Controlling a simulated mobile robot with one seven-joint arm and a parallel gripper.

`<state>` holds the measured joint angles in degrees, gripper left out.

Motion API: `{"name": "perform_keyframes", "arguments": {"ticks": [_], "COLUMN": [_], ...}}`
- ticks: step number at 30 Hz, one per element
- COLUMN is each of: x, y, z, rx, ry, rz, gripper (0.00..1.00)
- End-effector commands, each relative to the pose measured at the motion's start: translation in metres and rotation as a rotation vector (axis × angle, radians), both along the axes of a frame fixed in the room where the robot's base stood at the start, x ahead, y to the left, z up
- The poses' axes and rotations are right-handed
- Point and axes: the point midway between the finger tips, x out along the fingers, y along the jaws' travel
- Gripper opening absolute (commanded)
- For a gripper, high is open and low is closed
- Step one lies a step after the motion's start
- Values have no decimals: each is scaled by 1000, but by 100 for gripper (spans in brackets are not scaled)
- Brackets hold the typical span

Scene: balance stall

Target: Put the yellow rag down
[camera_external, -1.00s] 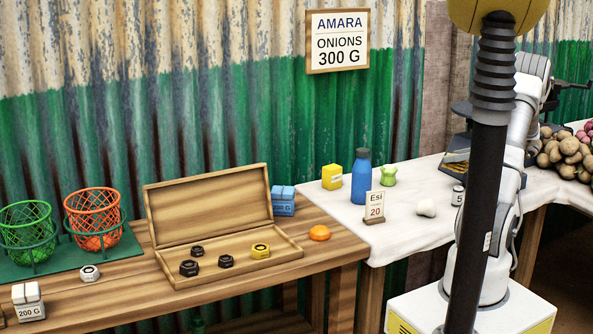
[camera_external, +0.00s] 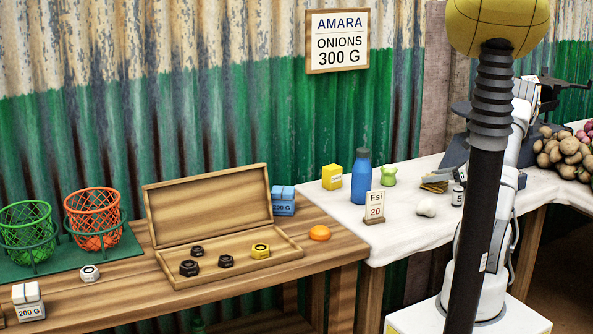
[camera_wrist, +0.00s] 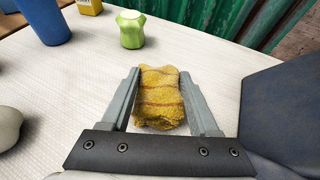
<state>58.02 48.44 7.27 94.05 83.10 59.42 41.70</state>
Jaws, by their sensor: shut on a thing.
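The yellow rag (camera_wrist: 160,98), with brownish stripes, sits between the two grey fingers of my gripper (camera_wrist: 159,74) in the wrist view. My gripper is shut on it. In the external view the rag (camera_external: 434,184) shows as a small yellow-brown patch over the white-covered table (camera_external: 400,235), at or very near its surface. I cannot tell whether it touches the cloth. My black column hides part of my arm in the external view.
A blue bottle (camera_external: 360,177), a green pot (camera_external: 389,176), a yellow box (camera_external: 332,177), the Esi 20 sign (camera_external: 375,206) and a white lump (camera_external: 426,208) stand left of the rag. Potatoes (camera_external: 566,153) lie at right. White cloth is clear between rag and green pot.

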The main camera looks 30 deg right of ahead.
Motion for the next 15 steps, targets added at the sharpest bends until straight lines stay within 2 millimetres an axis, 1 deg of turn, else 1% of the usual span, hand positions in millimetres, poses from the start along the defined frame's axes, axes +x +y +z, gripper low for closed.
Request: {"name": "perform_keyframes", "arguments": {"ticks": [3,4,6,9,15], "x": [0,0,0,0,0], "y": [0,0,0,0,0], "z": [-4,-4,-3,-3,-3], "rx": [0,0,0,0,0], "ry": [0,0,0,0,0], "rz": [0,0,0,0,0], "gripper": [8,63,76,92,92]}}
